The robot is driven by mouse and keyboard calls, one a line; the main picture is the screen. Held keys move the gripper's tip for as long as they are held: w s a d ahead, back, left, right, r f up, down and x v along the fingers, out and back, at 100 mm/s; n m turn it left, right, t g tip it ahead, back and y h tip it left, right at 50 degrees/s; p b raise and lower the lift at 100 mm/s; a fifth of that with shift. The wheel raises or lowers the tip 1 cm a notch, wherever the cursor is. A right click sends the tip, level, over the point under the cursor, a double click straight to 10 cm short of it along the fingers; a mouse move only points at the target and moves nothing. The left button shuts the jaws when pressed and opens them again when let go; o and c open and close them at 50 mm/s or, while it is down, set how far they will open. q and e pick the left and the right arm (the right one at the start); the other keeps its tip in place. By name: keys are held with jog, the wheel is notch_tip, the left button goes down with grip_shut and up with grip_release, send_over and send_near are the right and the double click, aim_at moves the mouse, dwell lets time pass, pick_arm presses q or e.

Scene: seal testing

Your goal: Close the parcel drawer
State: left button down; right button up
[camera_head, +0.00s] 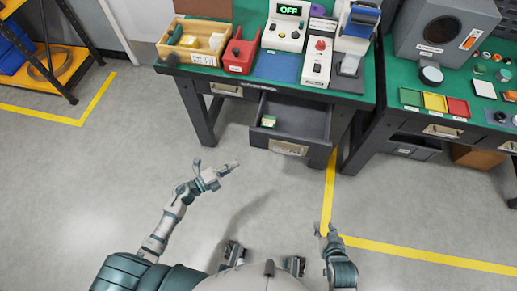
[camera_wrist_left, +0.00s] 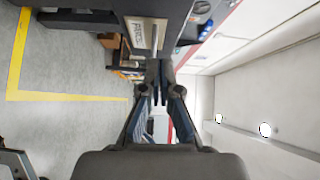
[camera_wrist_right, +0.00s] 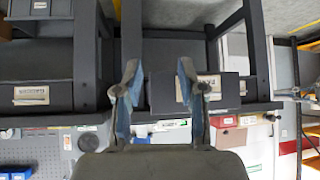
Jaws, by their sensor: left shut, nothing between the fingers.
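The parcel drawer (camera_head: 314,128) is pulled out below the green-topped bench. Its front panel has a pale label and handle (camera_head: 288,148). A small yellow-green item (camera_head: 268,121) lies inside at its left. My left gripper (camera_head: 236,164) is shut and empty, in front of and to the left of the drawer, apart from it. In the left wrist view its closed fingertips (camera_wrist_left: 158,92) are below a labelled drawer front (camera_wrist_left: 141,34). My right gripper (camera_head: 324,231) is open and empty, low and well in front of the bench. Its spread fingers also show in the right wrist view (camera_wrist_right: 158,82).
The bench (camera_head: 235,75) carries bins and test devices. A shut drawer (camera_head: 226,89) is to the left of the open one. A second bench (camera_head: 460,110) stands at the right, and a shelf (camera_head: 50,45) at the far left. The floor before the drawer is clear.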

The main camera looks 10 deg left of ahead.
pick_arm(q)
jog(key=m, duration=0.1)
jog(key=b, duration=0.2)
send_near(266, 139)
jog(key=shift+h, duration=0.3)
jog(key=x, duration=0.5)
jog(key=shift+s+d+f, duration=0.1)
jog(key=shift+s+d, duration=0.05)
jog(key=shift+d, duration=0.45)
jog(key=shift+w, duration=0.65)
jog(key=shift+w+a, duration=0.1)
jog(key=shift+a, duration=0.15)
pick_arm(e)
jog(key=w+a+r+t+y, duration=0.1)
jog(key=w+a+r+t, duration=0.1)
jog(key=w+r+t, duration=0.1)
notch_tip(266, 139, up, 2)
jog(key=shift+w+a+r+t, duration=0.1)
jog(key=shift+w+a+t, duration=0.05)
jog(key=shift+w+t, duration=0.3)
pick_arm(q)
jog(key=shift+w+d, duration=0.1)
pick_arm(e)
jog(key=shift+w, duration=0.15)
